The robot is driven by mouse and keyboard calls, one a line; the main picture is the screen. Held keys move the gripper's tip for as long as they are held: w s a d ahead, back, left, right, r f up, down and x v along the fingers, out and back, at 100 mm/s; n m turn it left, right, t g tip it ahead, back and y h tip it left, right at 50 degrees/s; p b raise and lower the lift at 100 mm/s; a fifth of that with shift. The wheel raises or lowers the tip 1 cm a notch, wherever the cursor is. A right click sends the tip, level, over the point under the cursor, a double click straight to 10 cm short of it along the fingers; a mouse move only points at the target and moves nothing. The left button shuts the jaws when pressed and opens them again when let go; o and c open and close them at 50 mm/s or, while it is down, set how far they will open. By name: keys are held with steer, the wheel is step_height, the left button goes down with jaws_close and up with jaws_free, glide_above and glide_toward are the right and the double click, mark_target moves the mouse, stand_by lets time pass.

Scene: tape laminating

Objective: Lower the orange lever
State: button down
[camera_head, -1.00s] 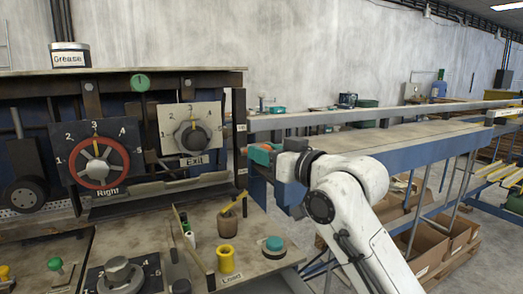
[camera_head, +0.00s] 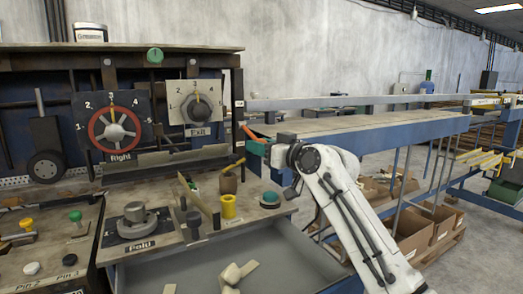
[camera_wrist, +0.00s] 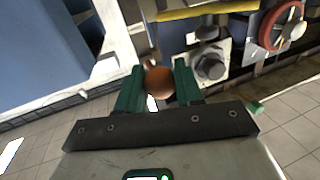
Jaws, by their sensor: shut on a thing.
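The orange lever (camera_head: 248,132) shows as a short slanted orange piece beside the Exit dial panel, at the left end of the long conveyor table. My gripper (camera_head: 258,146), with green fingers, is at it. In the wrist view my gripper (camera_wrist: 160,88) has its two green fingers on either side of the lever's round orange-brown knob (camera_wrist: 159,80), shut on it. The rest of the lever is mostly hidden behind the knob and fingers.
The Exit dial (camera_head: 196,108) and the red Right dial (camera_head: 114,129) are on the panel to the left. The conveyor table (camera_head: 370,126) extends right.

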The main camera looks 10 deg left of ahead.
steer(key=shift+f, duration=0.2)
steer(key=c, duration=0.8)
jaws_free()
steer(key=shift+r, duration=0.1)
steer(key=b+v, duration=0.1)
steer(key=v, duration=0.9)
steer(key=shift+s+d, duration=0.25)
